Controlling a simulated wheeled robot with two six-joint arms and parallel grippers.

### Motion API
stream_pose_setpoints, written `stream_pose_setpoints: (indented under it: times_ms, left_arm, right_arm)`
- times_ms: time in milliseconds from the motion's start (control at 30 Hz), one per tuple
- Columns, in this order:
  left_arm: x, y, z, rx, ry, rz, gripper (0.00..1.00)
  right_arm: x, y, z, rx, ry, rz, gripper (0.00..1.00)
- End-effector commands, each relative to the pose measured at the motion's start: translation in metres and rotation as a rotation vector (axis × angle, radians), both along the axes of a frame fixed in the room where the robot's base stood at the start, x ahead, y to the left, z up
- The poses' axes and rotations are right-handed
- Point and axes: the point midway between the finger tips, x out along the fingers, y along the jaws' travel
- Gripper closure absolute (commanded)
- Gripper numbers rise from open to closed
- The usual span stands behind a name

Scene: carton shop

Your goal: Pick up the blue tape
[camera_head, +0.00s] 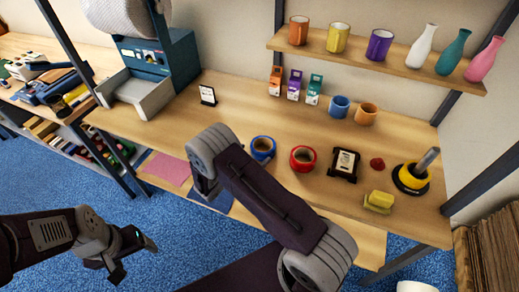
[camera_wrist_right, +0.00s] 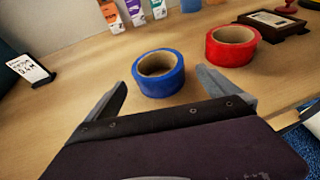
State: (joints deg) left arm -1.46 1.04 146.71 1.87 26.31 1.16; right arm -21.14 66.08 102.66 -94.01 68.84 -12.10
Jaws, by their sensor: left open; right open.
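The blue tape (camera_head: 262,149) is a roll lying flat on the wooden table, left of the red tape (camera_head: 302,158). In the right wrist view the blue tape (camera_wrist_right: 158,73) lies just ahead of my open right gripper (camera_wrist_right: 165,88), roughly between its two fingertips, and the red tape (camera_wrist_right: 231,45) lies beyond the right fingertip. The jaws hold nothing. In the head view my right arm hides the right gripper's fingers. My left gripper (camera_head: 134,262) is open and empty, low over the blue floor at the left, away from the table.
A framed card (camera_head: 344,165), a yellow block (camera_head: 379,202) and a black-and-yellow spindle (camera_head: 412,178) stand to the right. Two mugs (camera_head: 339,107) and small boxes (camera_head: 294,86) stand behind. A small sign (camera_head: 207,95) is at the left. The table between sign and tape is clear.

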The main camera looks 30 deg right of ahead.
Motion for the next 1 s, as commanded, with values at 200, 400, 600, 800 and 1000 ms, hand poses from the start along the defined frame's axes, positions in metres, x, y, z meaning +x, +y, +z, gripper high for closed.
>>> stream_pose_setpoints:
  times_ms: [200,400,600,800,1000]
  left_arm:
    - [0.0,0.0,0.008,0.0,0.0,0.0,0.24]
    - [0.0,0.0,0.011,0.0,0.0,0.0,0.24]
    - [0.0,0.0,0.024,0.0,0.0,0.0,0.24]
    - [0.0,0.0,0.024,0.0,0.0,0.0,0.24]
    - [0.0,0.0,0.024,0.0,0.0,0.0,0.24]
  right_arm:
    - [0.01,-0.02,-0.006,0.002,0.001,-0.005,0.0]
    - [0.018,-0.034,-0.012,0.002,-0.001,-0.004,0.0]
    - [0.031,-0.064,-0.024,0.003,0.0,-0.007,0.0]
    - [0.04,-0.076,-0.031,0.002,0.0,-0.003,0.0]
    - [0.04,-0.076,-0.031,0.003,-0.001,-0.003,0.14]
